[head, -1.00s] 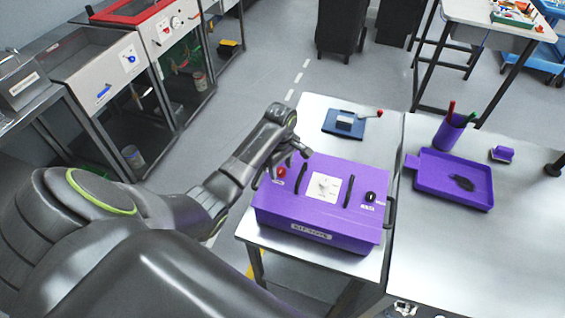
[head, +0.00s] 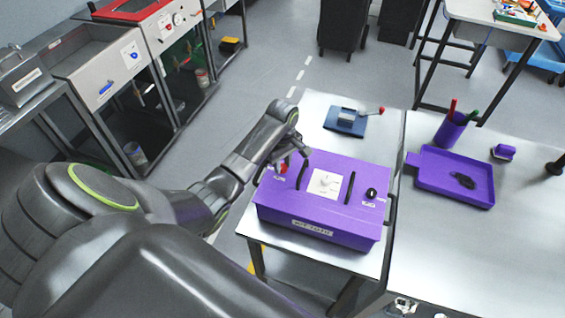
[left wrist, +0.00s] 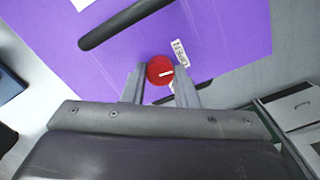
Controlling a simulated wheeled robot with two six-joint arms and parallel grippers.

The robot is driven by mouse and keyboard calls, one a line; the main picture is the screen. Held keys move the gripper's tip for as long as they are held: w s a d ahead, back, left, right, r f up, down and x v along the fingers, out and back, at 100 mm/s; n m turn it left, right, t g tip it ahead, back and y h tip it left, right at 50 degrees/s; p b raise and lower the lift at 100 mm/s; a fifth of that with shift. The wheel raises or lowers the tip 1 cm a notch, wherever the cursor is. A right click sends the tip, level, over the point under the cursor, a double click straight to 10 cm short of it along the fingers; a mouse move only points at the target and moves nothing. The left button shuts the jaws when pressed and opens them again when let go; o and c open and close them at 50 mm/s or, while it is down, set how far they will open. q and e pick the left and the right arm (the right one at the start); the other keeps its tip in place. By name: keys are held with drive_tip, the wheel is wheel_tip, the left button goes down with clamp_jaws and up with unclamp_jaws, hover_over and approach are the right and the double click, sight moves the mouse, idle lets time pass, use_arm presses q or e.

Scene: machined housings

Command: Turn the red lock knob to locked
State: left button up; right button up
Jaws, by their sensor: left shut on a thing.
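The purple housing (head: 320,222) stands on the metal table, with a white dial plate (head: 324,184) in the middle of its top and a black knob (head: 371,193) at the right. The red lock knob (left wrist: 160,70) sits on the purple top, beside a small white label (left wrist: 180,53) whose text I cannot read surely. A pale mark runs across the knob, close to level in the left wrist view. My left gripper (left wrist: 160,84) is shut on the red knob, one finger on each side. In the head view my left gripper (head: 284,164) is over the housing's far left corner. My right gripper is not in view.
Black handles rise from the housing top, one (head: 302,175) close to my left gripper. A blue fixture with a red-tipped lever (head: 346,123) lies behind the housing. A purple tray (head: 455,178) and a pen cup (head: 450,129) stand at right.

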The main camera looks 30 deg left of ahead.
use_arm(q)
drive_tip(key=m, duration=0.8)
drive_tip(key=shift+m, duration=0.4)
drive_tip(key=m, duration=0.4)
drive_tip(key=shift+m, duration=1.8)
drive_tip(key=o, duration=1)
